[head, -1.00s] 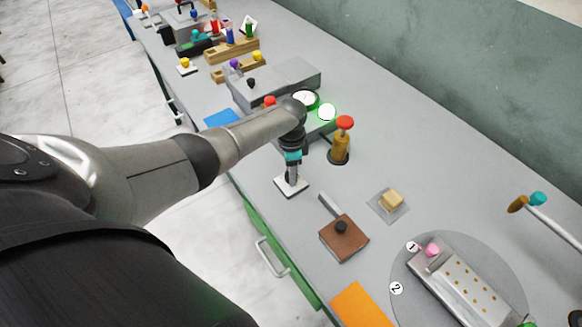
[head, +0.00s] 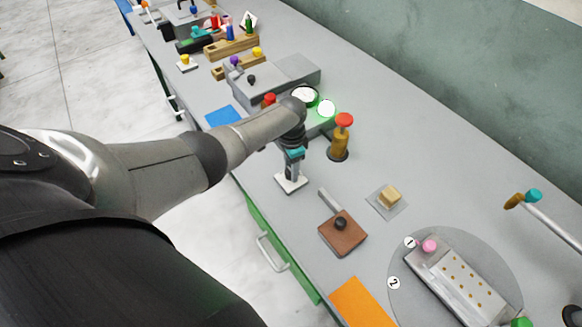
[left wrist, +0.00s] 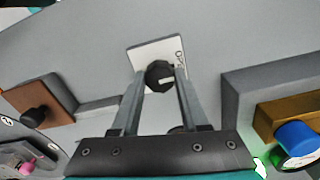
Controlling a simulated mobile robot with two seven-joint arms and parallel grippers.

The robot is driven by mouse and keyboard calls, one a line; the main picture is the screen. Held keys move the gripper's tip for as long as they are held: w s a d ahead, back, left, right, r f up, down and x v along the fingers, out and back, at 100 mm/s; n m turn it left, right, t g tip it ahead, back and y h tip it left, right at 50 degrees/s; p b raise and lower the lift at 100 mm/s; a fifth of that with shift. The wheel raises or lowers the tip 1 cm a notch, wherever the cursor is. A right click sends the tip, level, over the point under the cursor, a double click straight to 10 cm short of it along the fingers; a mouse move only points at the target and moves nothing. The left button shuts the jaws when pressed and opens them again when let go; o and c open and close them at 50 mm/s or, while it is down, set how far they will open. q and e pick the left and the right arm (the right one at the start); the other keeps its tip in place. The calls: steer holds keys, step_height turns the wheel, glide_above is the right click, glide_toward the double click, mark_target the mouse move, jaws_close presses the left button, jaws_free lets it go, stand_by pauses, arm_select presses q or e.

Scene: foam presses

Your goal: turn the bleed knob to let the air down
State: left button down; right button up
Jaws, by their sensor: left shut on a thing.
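The bleed knob (left wrist: 160,75) is black with a pale mark on its top, and stands on a small white plate (left wrist: 146,55) with dark lettering. In the head view, the white plate (head: 284,181) lies near the bench's front edge. My left gripper (left wrist: 161,77) points down over the plate, with its two fingers closed on either side of the knob. It also shows in the head view (head: 292,177), where the fingers hide most of the knob. My right gripper is in neither view.
A brass post with a red cap (head: 341,135) stands behind the gripper, near a gauge (head: 305,96) and a green-ringed disc (head: 326,108). A brown block with a black knob (head: 342,233) is to the right.

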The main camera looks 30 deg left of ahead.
arm_select(q)
steer(key=shift+c, duration=2.1)
jaws_free()
steer(key=shift+r, duration=0.1)
step_height(320, 180, up, 15)
steer(key=p, duration=0.3)
